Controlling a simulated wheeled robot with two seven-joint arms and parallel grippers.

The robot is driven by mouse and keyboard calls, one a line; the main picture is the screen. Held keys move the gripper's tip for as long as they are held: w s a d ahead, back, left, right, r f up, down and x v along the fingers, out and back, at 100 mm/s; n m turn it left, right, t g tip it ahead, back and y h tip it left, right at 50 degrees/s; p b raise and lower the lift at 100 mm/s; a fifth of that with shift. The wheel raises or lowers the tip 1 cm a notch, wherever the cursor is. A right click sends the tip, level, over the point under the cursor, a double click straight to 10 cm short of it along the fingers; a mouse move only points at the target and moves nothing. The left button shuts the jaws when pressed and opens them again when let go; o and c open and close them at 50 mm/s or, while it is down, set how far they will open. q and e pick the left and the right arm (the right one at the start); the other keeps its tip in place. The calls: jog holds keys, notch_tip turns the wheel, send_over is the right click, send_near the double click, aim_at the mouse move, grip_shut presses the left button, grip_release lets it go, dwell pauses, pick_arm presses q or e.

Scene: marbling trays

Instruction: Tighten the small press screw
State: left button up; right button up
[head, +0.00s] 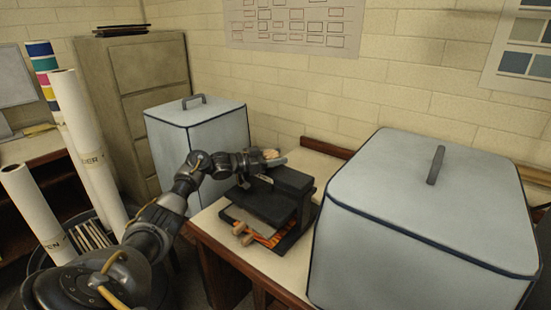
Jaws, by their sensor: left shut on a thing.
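A small black press (267,204) stands on the table between two large grey covered boxes. Its bed holds a sheet with an orange pattern (268,236), and light wooden handles (242,233) stick out at its front left. My left arm reaches in from the left, and my left gripper (271,160) is at the top of the press, shut on a small pale wooden piece that looks like the press screw's handle (270,154). The screw itself is mostly hidden behind the gripper. My right gripper is not in view.
A large grey covered box (415,225) stands close on the right of the press, and a smaller one (200,130) behind on the left. Tall paper rolls (88,145) stand at left. Some bare tabletop (215,228) shows at the front.

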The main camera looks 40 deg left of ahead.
pick_arm(q)
jog(key=o, duration=1)
jog(key=shift+s+a+f, duration=0.1)
jog(key=shift+s+a, duration=0.15)
jog(key=shift+s, duration=0.15)
jog(key=b+v, duration=0.2)
jog(key=v, duration=0.7)
jog(key=shift+s, duration=0.35)
jog(key=shift+a, duration=0.1)
